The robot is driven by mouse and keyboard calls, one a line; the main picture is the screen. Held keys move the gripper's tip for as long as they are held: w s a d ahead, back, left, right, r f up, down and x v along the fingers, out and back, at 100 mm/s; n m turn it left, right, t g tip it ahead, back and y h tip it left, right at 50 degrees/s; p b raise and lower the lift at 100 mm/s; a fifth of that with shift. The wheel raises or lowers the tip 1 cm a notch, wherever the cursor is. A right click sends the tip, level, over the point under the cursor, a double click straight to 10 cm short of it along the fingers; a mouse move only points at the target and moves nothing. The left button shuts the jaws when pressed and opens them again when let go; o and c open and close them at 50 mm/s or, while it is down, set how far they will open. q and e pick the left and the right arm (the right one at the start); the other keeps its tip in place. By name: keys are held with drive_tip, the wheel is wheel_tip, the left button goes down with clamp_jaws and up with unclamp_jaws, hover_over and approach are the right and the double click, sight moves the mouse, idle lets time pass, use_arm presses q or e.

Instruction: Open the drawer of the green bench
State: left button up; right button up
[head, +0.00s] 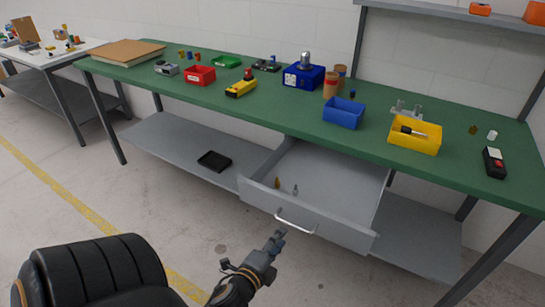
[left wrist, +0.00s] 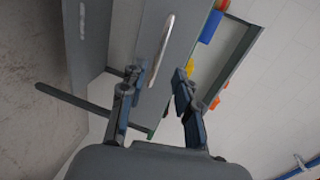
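The green bench (head: 270,106) runs along the wall in the head view. Its grey drawer (head: 305,217) is pulled out towards me, and its inside shows, with a few small items near the front. The drawer has a light metal bar handle (head: 296,222), which also shows in the left wrist view (left wrist: 167,36). My left gripper (head: 278,236) is just in front of and below the handle's left end. In the left wrist view its fingers (left wrist: 158,78) are apart with nothing between them, and the handle lies beyond the tips. My right gripper is not in view.
A black padded chair (head: 98,272) stands at the lower left, beside my left arm. A grey lower shelf (head: 180,150) holds a black tray (head: 214,161). Blue (head: 343,113) and yellow (head: 415,134) bins stand on the bench top above the drawer. Floor in front is clear.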

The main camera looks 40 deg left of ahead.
use_arm(q)
drive_tip(key=shift+v, duration=1.9)
